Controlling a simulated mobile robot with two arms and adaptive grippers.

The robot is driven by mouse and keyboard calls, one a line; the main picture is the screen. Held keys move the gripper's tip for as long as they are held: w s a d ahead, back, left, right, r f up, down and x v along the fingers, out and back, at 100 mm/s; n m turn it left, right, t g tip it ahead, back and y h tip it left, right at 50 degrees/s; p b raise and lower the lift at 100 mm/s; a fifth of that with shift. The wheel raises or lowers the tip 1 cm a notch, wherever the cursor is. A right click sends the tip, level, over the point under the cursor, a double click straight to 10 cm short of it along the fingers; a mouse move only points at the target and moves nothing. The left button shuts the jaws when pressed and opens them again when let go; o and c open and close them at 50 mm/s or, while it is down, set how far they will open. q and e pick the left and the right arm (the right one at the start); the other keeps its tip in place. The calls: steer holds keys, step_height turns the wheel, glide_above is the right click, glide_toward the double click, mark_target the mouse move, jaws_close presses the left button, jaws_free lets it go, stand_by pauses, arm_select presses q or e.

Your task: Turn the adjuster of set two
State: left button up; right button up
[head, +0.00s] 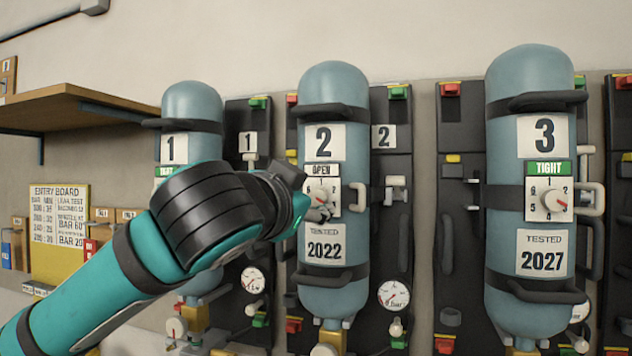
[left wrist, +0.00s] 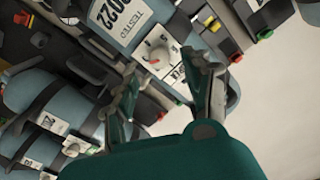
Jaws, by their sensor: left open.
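Set two (head: 333,85) is a blue-grey cylinder labelled 2, strapped upright to a dark wall panel. Its adjuster (head: 322,193) is a pale round knob with a red mark on a white numbered plate, under a sign (head: 321,170) reading OPEN. In the left wrist view the adjuster (left wrist: 157,52) shows between and beyond the fingertips. My left gripper (head: 318,214) is at the plate's lower left, its fingers partly hidden by my own wrist. In the left wrist view my left gripper (left wrist: 162,64) is open and empty, fingers either side of the knob. Contact cannot be told.
Set three (head: 528,80) stands at right, its sign reading TIGHT. Set one (head: 192,100) is at left, partly behind my left arm. A pipe handle (head: 362,198) sticks out right of set two's plate. A wooden shelf (head: 80,105) and yellow entry board (head: 58,225) are at far left.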

mark_target(317, 197)
arm_select(q)
steer(key=p+x, duration=0.1)
steer(key=x, duration=0.3)
steer(key=shift+w+d+r, duration=0.1)
steer(key=shift+w, duration=0.15)
steer(key=shift+w+d+p, duration=0.2)
steer(key=shift+w+p, duration=0.2)
steer(key=shift+w, duration=0.1)
jaws_close()
